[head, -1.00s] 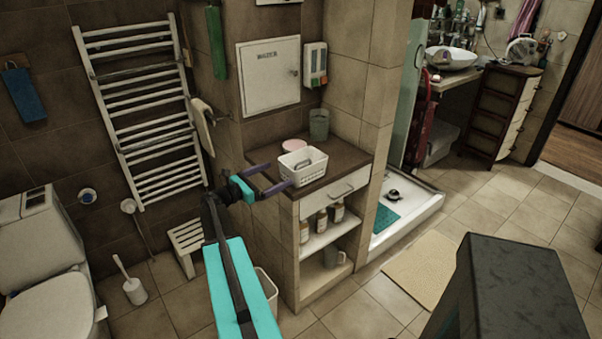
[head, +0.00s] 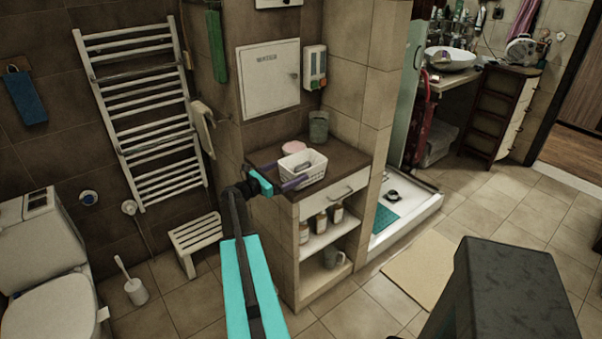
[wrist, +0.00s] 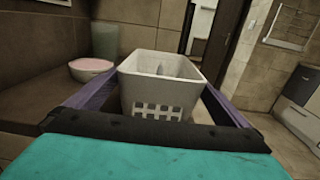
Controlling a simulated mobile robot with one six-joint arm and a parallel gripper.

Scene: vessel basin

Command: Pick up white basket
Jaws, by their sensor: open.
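The white basket (head: 302,166) stands upright on the brown top of a low cabinet. It has slotted walls, and something small seems to lie inside it. In the wrist view the basket (wrist: 162,84) is straight ahead, between the two purple fingers. My gripper (head: 279,172) is open, its fingers reaching along the basket's sides. The wrist view shows the gripper (wrist: 155,95) with a finger on either side of the basket. I cannot tell whether either finger touches it. The fingertips are partly hidden by the basket.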

